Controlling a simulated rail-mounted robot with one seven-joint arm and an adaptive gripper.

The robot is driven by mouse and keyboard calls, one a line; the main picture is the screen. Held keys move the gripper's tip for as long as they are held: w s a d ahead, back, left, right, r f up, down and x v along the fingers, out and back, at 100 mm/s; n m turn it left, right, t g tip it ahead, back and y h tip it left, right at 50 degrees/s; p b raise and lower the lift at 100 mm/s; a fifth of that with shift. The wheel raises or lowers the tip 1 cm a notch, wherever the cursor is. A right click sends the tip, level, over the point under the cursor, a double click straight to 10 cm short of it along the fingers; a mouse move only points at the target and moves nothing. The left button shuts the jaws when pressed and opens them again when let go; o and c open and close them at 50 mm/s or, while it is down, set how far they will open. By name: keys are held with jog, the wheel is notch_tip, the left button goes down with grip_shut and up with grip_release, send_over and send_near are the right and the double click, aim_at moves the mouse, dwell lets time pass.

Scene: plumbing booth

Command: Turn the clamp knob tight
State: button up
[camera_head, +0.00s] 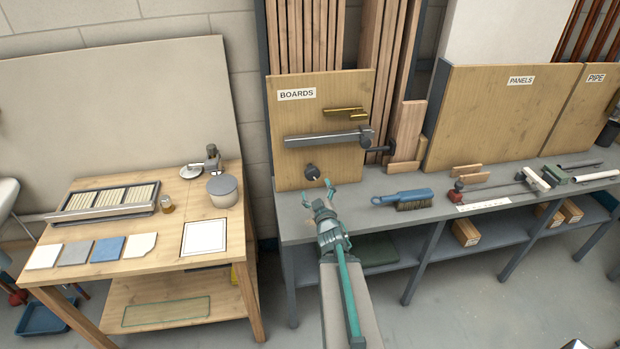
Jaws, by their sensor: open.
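A dark round knob (312,171) sits low on the front of the upright wooden board marked BOARDS (345,90). I take it for the clamp knob. A grey metal bar (322,139) runs across the board above it, with a thicker head at its right end. My gripper (318,186) has teal fingers spread apart and is empty. In the picture it is just below the knob. The depth gap between them is hard to judge, and I cannot tell how tight the knob is.
A brass-coloured piece (345,112) is on the board above the bar. A blue-handled brush (405,199) lies on the grey bench (352,203) to the right. A wooden table (165,235) with tiles and a pot stands left. Floor shows between table and bench.

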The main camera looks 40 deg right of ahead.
aim_at(313, 175)
jog(key=b+x, duration=0.1)
jog(key=x, duration=0.7)
jog(key=shift+r, duration=0.1)
jog(key=shift+x, duration=0.75)
jog(key=c, duration=1.2)
jog(key=shift+m, duration=0.3)
jog(key=o, duration=1.2)
